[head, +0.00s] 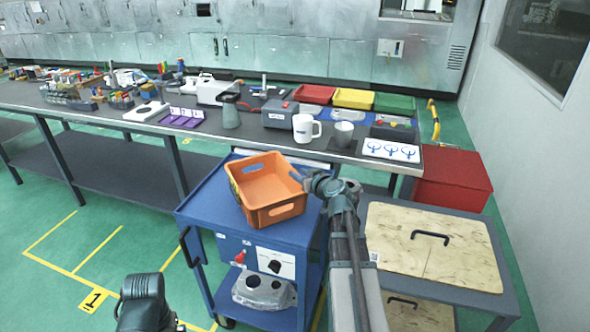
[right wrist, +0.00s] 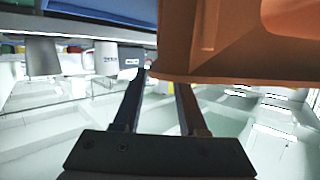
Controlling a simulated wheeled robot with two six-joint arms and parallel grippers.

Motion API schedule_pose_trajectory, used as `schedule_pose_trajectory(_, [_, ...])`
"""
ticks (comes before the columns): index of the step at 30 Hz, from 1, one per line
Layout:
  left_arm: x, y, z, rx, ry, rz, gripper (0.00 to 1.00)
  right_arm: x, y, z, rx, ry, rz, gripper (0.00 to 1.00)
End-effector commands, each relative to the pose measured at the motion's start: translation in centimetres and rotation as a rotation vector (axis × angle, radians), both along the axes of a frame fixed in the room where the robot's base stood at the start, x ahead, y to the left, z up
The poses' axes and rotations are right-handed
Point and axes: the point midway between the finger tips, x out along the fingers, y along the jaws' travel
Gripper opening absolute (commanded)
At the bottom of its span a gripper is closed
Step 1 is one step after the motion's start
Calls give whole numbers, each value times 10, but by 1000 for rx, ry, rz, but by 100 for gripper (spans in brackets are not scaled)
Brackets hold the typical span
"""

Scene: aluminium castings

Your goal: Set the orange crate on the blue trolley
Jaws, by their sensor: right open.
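The orange crate (head: 268,212) stands upright on the top of the blue trolley (head: 205,205), turned at an angle to the trolley's edges. It looks empty. My right gripper (head: 301,178) is open at the crate's right side, close to its rim. In the right wrist view, the crate (right wrist: 215,45) fills the upper right. The open fingers (right wrist: 160,95) reach toward its edge, and I cannot tell whether they touch it. My left gripper is out of view.
A long workbench (head: 90,122) behind the trolley holds a white mug (head: 305,128), coloured bins (head: 352,98) and tools. A table with a wooden lid (head: 400,245) stands to the right, with a red box (head: 452,182) behind it. Green floor at left is open.

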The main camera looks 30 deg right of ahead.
Motion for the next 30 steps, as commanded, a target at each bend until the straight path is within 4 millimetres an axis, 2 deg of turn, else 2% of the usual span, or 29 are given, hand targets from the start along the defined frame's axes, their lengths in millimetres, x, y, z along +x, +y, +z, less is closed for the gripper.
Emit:
schedule_pose_trajectory(1, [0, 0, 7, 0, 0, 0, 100, -15, 3, 7, 0, 0, -2, 41])
schedule_pose_trajectory(6, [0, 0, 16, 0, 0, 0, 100, -45, 5, 16, 0, 0, -2, 41])
schedule_pose_trajectory(12, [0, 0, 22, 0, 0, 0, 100, -67, 5, 22, 0, 0, -1, 41])
schedule_pose_trajectory(18, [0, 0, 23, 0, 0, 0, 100, -73, 6, 23, 0, 0, 1, 41])
schedule_pose_trajectory(30, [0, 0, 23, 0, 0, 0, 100, -73, 5, 23, 0, 0, 1, 41])
